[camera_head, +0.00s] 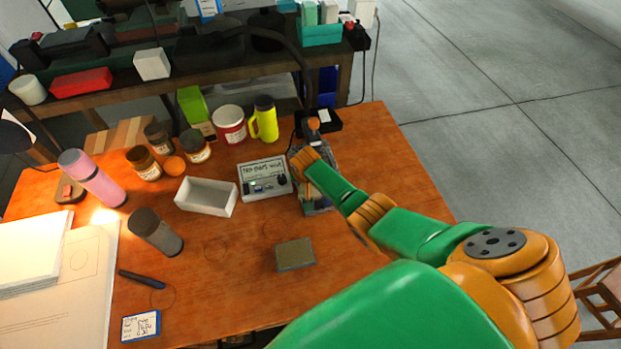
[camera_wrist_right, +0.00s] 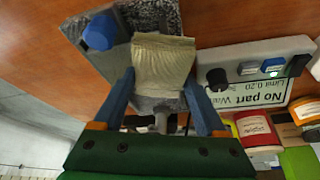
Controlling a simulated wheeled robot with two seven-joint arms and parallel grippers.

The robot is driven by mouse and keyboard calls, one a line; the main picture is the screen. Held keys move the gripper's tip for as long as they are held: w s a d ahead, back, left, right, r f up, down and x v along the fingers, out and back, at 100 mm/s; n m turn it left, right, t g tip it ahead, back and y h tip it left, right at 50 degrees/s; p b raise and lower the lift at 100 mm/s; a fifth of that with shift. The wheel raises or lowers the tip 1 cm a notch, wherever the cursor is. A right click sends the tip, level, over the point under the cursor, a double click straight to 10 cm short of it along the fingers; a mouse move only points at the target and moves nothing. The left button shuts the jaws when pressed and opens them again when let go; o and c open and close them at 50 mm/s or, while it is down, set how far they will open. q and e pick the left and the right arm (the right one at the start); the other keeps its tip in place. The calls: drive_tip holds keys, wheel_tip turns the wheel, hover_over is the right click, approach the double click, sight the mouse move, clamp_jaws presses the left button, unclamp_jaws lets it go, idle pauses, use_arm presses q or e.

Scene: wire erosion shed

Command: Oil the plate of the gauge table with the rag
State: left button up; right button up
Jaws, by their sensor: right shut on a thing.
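My right gripper (camera_wrist_right: 160,80) is shut on a folded cream rag (camera_wrist_right: 164,60), which sits between its two blue fingers in the right wrist view. The rag is over the gauge table (camera_wrist_right: 152,16), a grey speckled block with a blue knob (camera_wrist_right: 100,32) on its left. I cannot tell whether the rag presses on the plate or hangs just above it. In the head view my right arm reaches in from the lower right and covers most of the gauge table (camera_head: 320,206) and the rag. My left gripper is not in view.
A control box (camera_head: 264,178) labelled "No part wait" stands close beside the gauge table. A white open tray (camera_head: 206,196), several jars, a yellow mug (camera_head: 265,120) and a pink flask (camera_head: 92,178) stand to the left. A flat grey-brown block (camera_head: 296,254) lies in front.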

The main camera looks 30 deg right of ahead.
drive_tip(key=d, duration=0.1)
drive_tip(key=s+d+p, duration=0.1)
drive_tip(key=d, duration=0.1)
drive_tip(key=shift+d, duration=0.2)
drive_tip(key=shift+s+d, duration=0.2)
drive_tip(key=shift+d, duration=0.55)
drive_tip(key=shift+s+d, duration=0.15)
drive_tip(key=shift+d, duration=0.55)
drive_tip(key=shift+s+d, duration=0.2)
drive_tip(key=shift+d, duration=0.55)
drive_tip(key=shift+a, duration=0.35)
drive_tip(key=a, duration=0.1)
drive_tip(key=w+a, duration=0.1)
drive_tip(key=a, duration=0.1)
drive_tip(key=shift+a, duration=0.15)
drive_tip(key=shift+w+a+f, duration=0.1)
drive_tip(key=shift+w+a, duration=0.15)
drive_tip(key=shift+a, duration=0.6)
drive_tip(key=shift+w+a+f, duration=0.1)
drive_tip(key=shift+w+a, duration=0.1)
drive_tip(key=shift+a, duration=0.6)
drive_tip(key=shift+a+r+b, duration=0.15)
drive_tip(key=shift+a+b, duration=0.15)
drive_tip(key=shift+a, duration=0.15)
